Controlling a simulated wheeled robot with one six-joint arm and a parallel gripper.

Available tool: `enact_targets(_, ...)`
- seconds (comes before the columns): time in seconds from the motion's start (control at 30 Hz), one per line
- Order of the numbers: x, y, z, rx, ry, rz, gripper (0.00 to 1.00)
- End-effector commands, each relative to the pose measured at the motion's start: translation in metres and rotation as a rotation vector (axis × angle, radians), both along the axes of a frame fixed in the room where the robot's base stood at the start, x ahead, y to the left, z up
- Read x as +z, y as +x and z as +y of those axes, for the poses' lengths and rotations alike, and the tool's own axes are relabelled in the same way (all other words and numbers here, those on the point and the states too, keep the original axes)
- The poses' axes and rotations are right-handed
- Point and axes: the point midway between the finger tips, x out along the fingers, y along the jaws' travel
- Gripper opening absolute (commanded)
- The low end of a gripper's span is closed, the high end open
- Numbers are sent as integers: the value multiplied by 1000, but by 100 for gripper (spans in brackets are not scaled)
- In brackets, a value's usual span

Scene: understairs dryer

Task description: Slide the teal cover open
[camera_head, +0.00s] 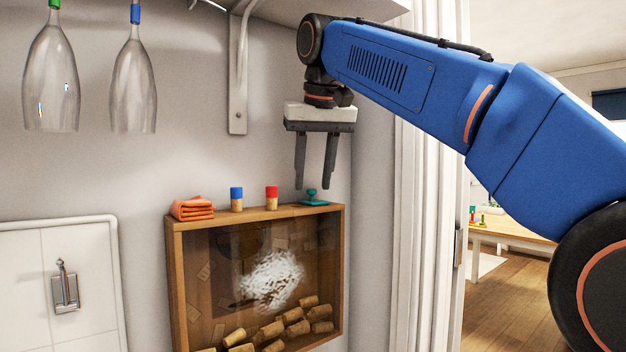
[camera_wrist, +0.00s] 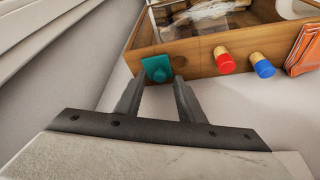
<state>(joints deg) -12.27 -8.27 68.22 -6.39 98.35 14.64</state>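The teal cover (camera_head: 314,198) is a small flat plate with a raised knob, lying on the top of the wooden box near its right end. It also shows in the wrist view (camera_wrist: 157,69), just beyond my fingertips. The wooden box (camera_head: 188,264) has a clear front with several corks and a white smear showing. My gripper (camera_head: 314,187) points down above the teal cover, with its two fingers apart and nothing between them. In the wrist view my gripper (camera_wrist: 159,83) has a clear gap between its fingers. Any opening under the cover is hidden.
A blue-topped cork (camera_head: 236,199), a red-topped cork (camera_head: 271,198) and a folded orange cloth (camera_head: 192,208) sit on the box top, left of the cover. Two glasses (camera_head: 133,85) hang upper left. A shelf bracket (camera_head: 239,70) is on the wall. A door frame (camera_head: 420,230) stands right.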

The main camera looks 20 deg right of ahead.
Motion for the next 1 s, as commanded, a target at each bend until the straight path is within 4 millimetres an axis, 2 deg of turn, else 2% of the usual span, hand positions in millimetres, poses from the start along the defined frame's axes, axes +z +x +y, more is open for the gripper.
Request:
enact_targets(0.17,-8,3,0,0,0,1,35)
enact_targets(0.43,-9,3,0,0,0,0,35)
enact_targets(0.57,-9,3,0,0,0,0,4)
enact_targets(0.6,-9,3,0,0,0,0,0)
enact_targets(0.83,-9,4,-3,0,-1,0,0)
enact_targets(1.0,-8,8,-14,-4,-1,0,0)
